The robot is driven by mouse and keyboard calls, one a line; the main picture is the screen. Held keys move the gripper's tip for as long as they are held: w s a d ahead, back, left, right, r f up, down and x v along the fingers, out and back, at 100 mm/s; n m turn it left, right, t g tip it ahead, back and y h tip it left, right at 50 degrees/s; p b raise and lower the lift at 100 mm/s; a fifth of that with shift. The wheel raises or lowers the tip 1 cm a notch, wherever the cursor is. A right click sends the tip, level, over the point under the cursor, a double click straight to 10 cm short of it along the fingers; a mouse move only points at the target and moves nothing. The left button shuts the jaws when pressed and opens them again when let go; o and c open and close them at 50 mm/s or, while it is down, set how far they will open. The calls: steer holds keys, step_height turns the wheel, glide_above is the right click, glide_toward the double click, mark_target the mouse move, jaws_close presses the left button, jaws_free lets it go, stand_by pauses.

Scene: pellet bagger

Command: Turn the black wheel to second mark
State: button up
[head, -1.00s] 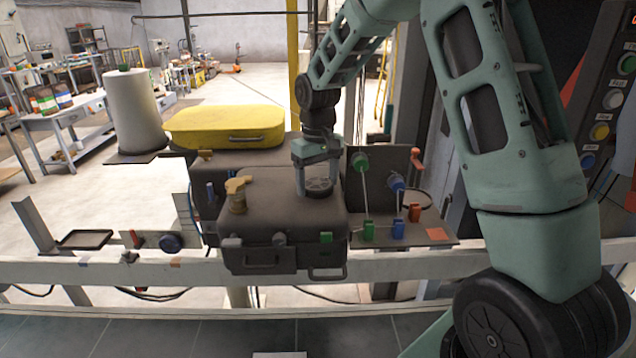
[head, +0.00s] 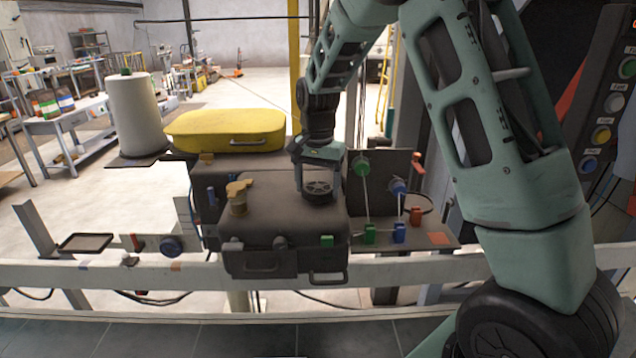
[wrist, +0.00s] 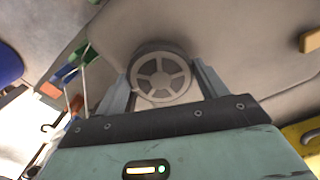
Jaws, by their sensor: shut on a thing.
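The black wheel (head: 318,191) is a small round spoked handwheel on top of the dark grey machine housing (head: 275,213). In the wrist view the wheel (wrist: 161,78) shows a light spoked face inside a dark rim. My gripper (head: 319,185) comes down from above and is shut on the wheel, one finger on each side of it. In the wrist view the two grey fingers of my gripper (wrist: 160,88) flank the rim. The marks around the wheel cannot be made out.
A brass-coloured tap (head: 238,195) stands on the housing left of the wheel. A yellow case lid (head: 225,130) lies behind. Green and blue fittings (head: 370,233) stand to the right. A blue knob (head: 171,244) and a small tray (head: 86,243) are at the left.

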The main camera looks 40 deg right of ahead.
mark_target(318, 187)
steer(key=shift+w+m+p, duration=0.1)
steer(key=shift+m+p, duration=0.2)
steer(key=shift+m, duration=1.2)
steer(key=o, duration=1)
steer(key=shift+r, duration=0.1)
step_height(318, 187, up, 17)
steer(key=b, duration=0.3)
steer(key=shift+r+b, duration=0.15)
steer(key=shift+b, duration=0.25)
